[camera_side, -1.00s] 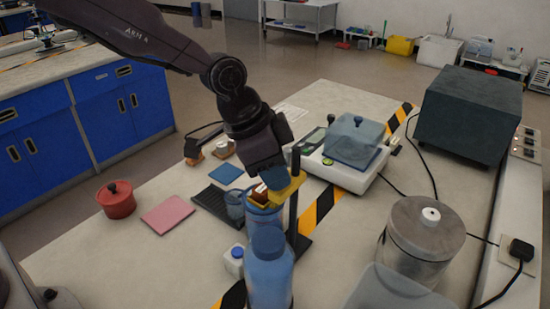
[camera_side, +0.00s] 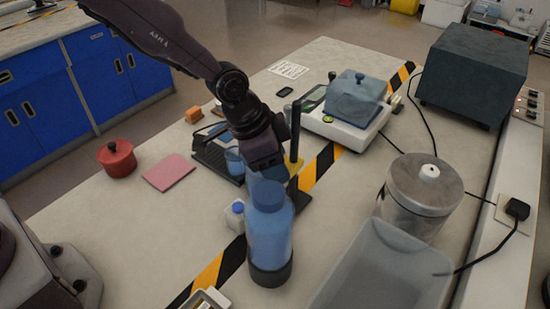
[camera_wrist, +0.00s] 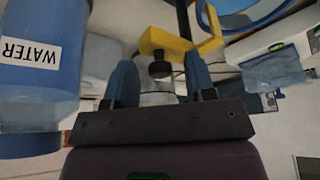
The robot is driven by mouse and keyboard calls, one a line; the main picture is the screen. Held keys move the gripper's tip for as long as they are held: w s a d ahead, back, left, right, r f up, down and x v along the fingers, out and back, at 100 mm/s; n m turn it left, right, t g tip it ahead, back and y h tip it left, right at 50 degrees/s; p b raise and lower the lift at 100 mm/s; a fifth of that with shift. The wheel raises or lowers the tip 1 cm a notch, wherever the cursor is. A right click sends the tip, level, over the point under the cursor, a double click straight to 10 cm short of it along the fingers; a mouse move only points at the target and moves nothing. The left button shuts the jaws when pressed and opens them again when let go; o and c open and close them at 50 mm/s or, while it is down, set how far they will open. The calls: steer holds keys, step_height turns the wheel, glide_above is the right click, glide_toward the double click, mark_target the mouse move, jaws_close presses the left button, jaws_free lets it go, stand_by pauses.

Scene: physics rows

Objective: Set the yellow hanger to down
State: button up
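The yellow hanger (camera_side: 292,165) shows only in part in the side view, beside the black upright post (camera_side: 294,130) and behind my gripper. In the wrist view the yellow hanger (camera_wrist: 180,42) is a bent arm with a black knob (camera_wrist: 159,68) under one end. My gripper (camera_wrist: 160,80) has its two blue fingers apart, with the knob in the space between and beyond them. No contact with the hanger is clear. In the side view my gripper (camera_side: 264,172) is low beside the post, its fingertips hidden by the blue bottle.
The blue bottle (camera_side: 269,235), labelled WATER in the wrist view (camera_wrist: 38,55), stands close in front of my gripper. A scale with a blue-lidded box (camera_side: 355,98) is behind right. A metal canister (camera_side: 415,205) and a grey bin (camera_side: 385,275) are right. A red pot (camera_side: 117,158) is left.

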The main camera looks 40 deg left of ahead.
steer(key=shift+r, duration=0.1)
steer(key=v, duration=1.2)
steer(key=shift+r, duration=0.35)
steer(key=shift+s+a, duration=0.1)
steer(key=shift+s, duration=0.05)
steer(key=s+a+r+n+t+y, duration=0.1)
steer(key=s+a+r+n, duration=0.3)
steer(key=s+a, duration=0.4)
steer(key=s+a+r+n+t+y, duration=0.1)
steer(key=s+a+r+n+y, duration=0.1)
steer(key=s+a+r+n, duration=0.3)
steer(key=s+a, duration=0.3)
steer(key=s, duration=0.3)
steer(key=shift+s+a, duration=0.35)
steer(key=shift+a, duration=0.05)
